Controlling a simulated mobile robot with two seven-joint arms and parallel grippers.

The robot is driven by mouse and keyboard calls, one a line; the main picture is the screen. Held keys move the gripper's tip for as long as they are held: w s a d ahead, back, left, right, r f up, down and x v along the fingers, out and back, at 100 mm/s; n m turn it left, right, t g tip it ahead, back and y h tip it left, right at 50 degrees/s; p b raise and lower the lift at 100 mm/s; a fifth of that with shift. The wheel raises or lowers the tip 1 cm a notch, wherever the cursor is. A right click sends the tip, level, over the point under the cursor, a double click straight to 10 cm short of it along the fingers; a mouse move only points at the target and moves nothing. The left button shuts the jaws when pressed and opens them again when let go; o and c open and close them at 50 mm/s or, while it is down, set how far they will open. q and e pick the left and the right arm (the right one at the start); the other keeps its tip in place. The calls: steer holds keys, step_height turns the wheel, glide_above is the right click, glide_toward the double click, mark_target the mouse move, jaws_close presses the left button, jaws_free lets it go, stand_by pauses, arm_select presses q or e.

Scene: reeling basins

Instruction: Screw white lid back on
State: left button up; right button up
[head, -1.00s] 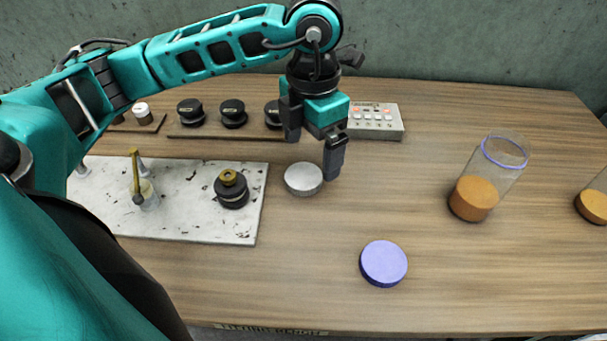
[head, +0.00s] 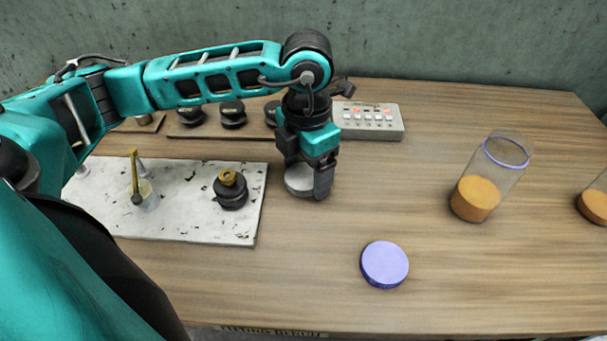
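The white lid (head: 298,186) lies flat on the wooden table, right of the pale stained board. My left gripper (head: 306,172) is down over it, with one finger at its right edge and the other at its back. The fingers are apart with the lid between them. I cannot tell whether they press on it. The gripper hides part of the lid. A clear jar (head: 481,190) with orange-brown contents and a purple-blue rim ring stands open at the right. A second jar (head: 594,203) is cut off by the right edge, its top out of view. My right gripper is not in view.
A purple-blue lid (head: 384,264) lies at the front middle. The pale board (head: 185,220) carries a black knob-like part (head: 231,190) with a brass top. A button box (head: 369,121) and several black round parts (head: 232,114) stand behind. The table between lid and jar is clear.

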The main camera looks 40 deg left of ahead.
mark_target(306, 174)
arm_select(q)
steer(key=c, duration=0.8)
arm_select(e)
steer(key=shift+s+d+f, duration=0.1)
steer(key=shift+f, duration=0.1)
arm_select(q)
steer(key=shift+r+p, duration=1.85)
steer(key=shift+r, duration=8.15)
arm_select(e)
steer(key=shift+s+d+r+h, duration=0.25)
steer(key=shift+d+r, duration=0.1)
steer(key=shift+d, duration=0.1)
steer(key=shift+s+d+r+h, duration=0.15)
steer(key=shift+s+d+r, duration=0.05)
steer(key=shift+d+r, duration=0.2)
